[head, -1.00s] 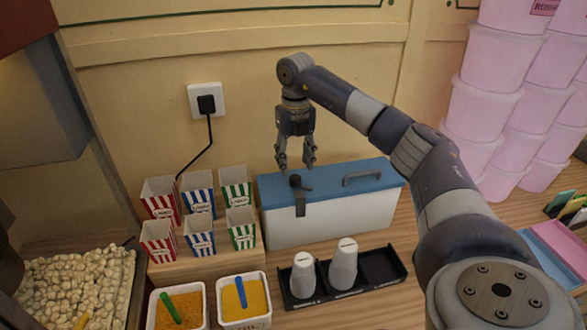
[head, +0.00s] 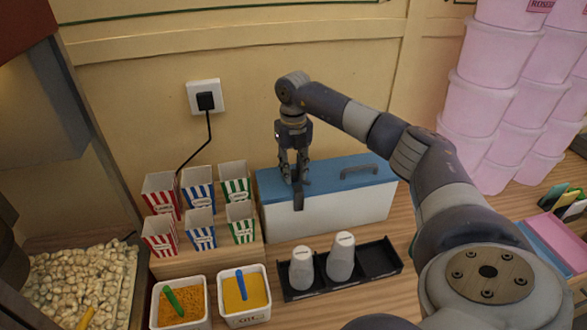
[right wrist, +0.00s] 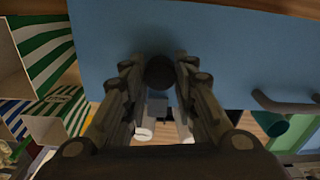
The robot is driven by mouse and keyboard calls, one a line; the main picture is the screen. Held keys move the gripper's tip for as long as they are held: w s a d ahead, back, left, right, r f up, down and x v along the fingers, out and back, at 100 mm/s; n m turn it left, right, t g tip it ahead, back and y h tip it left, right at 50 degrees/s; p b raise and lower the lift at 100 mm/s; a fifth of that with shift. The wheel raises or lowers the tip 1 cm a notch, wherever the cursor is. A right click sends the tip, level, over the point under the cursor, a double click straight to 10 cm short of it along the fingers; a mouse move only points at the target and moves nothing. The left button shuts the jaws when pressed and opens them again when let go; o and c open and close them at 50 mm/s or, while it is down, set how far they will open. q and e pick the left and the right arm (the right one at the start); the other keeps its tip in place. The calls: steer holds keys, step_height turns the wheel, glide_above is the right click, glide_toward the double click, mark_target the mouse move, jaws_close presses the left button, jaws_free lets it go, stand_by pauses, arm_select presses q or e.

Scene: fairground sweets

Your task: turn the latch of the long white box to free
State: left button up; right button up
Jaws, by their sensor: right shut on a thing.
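The long white box (head: 345,212) with a blue lid stands against the back wall. Its dark latch (head: 298,200) sits at the lid's front edge towards the left, with a strap hanging down the front face. My right gripper (head: 293,180) points down over the latch and is shut on its knob, which the fingers mostly hide in the head view. In the right wrist view the round dark knob (right wrist: 160,72) shows between the two fingers, above the blue lid (right wrist: 225,50). My left gripper is not in view.
A grey handle (head: 360,171) rises from the lid, right of the latch. Striped popcorn boxes (head: 200,228) stand close on the left. A black tray (head: 380,258) with two white cups is in front. Pink tubs (head: 500,100) are stacked at the right.

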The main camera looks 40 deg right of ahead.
mark_target(294, 172)
steer(key=shift+f+n+b, duration=0.1)
steer(key=shift+n+b, duration=0.3)
steer(key=shift+n, duration=1.1)
steer(key=o, duration=1.1)
step_height(294, 172, up, 12)
steer(key=shift+r, duration=0.1)
